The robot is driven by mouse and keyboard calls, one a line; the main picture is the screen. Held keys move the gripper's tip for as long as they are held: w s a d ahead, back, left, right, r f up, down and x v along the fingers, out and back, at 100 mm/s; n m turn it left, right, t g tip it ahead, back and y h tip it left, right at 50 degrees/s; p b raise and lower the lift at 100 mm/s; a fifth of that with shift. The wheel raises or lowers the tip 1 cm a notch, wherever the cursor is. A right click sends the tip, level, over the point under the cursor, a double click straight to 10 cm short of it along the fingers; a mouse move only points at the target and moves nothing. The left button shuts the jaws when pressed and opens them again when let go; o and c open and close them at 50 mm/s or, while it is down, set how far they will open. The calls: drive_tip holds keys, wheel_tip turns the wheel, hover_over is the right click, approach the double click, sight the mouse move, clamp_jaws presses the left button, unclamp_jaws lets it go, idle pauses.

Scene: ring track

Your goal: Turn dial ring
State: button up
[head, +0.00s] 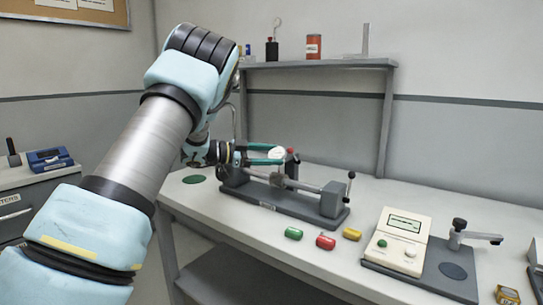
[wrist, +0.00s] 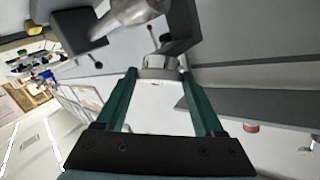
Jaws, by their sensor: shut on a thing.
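A dial gauge with a white face (head: 277,153) is mounted on a dark grey bench fixture (head: 285,200) on the worktop. My gripper (head: 268,154) reaches it from the left, and its green fingers are shut on the dial's ring. In the wrist view the white dial face (wrist: 160,112) lies between the two green fingers of my gripper (wrist: 160,82), with a metallic round part (wrist: 160,63) beyond it. The scale marks on the face are too small to read. The fingers hide the sides of the ring.
Green (head: 293,233), red (head: 326,242) and yellow (head: 352,234) pieces lie in front of the fixture. A cream instrument (head: 401,240) sits at the right. A shelf (head: 320,65) rises behind.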

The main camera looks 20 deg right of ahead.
drive_tip(key=m+g+y+p, duration=0.1)
drive_tip(key=m, duration=0.1)
drive_tip(key=m+g+y, duration=0.1)
drive_tip(key=m+g, duration=0.1)
drive_tip(key=m+g+y+p, duration=0.1)
drive_tip(key=m, duration=0.1)
drive_tip(key=shift+w+d+r+g+y+p, duration=0.1)
drive_tip(key=shift+w+r+g+y+p, duration=0.2)
drive_tip(key=shift+w+p, duration=0.05)
drive_tip(key=shift+d+m+g+y+p, duration=0.1)
drive_tip(key=shift+m+g+y+p, duration=0.4)
drive_tip(key=shift+m+y+p, duration=0.5)
drive_tip(key=shift+m+y, duration=0.4)
drive_tip(key=shift+m, duration=0.1)
drive_tip(key=o, duration=1.4)
drive_tip(key=shift+w, duration=0.15)
drive_tip(key=b+v, duration=0.1)
drive_tip(key=v, duration=0.9)
drive_tip(key=shift+w+a, duration=0.2)
drive_tip(key=shift+a, duration=0.05)
